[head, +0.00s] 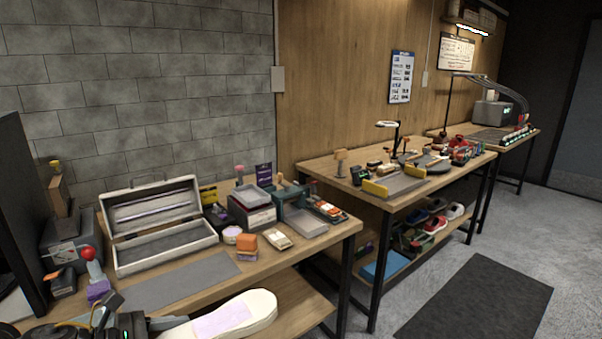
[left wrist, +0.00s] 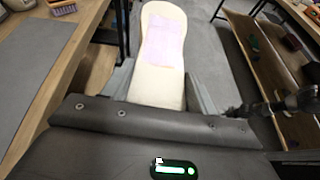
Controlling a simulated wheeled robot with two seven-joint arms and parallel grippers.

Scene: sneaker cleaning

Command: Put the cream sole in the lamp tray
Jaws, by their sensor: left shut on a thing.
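The cream sole (head: 258,308) is long and pale with a lilac patch on its face. My left gripper (head: 160,326) is shut on one end of it, low at the front of the left bench. In the left wrist view the sole (left wrist: 163,92) extends away between the two grey fingers, out over the floor beside the bench edge. A pale case with a raised lid (head: 165,254) stands open on the left bench; its grey floor looks empty. I cannot tell for sure whether it is the lamp tray. My right gripper is not seen.
A grey mat (head: 165,288) lies bare in front of the case. An orange block (head: 247,242), a round tub (head: 232,234) and a grey tray (head: 305,224) crowd the bench's right part. A red-knobbed stand (head: 93,268) is at left. A second bench (head: 330,170) stands beyond.

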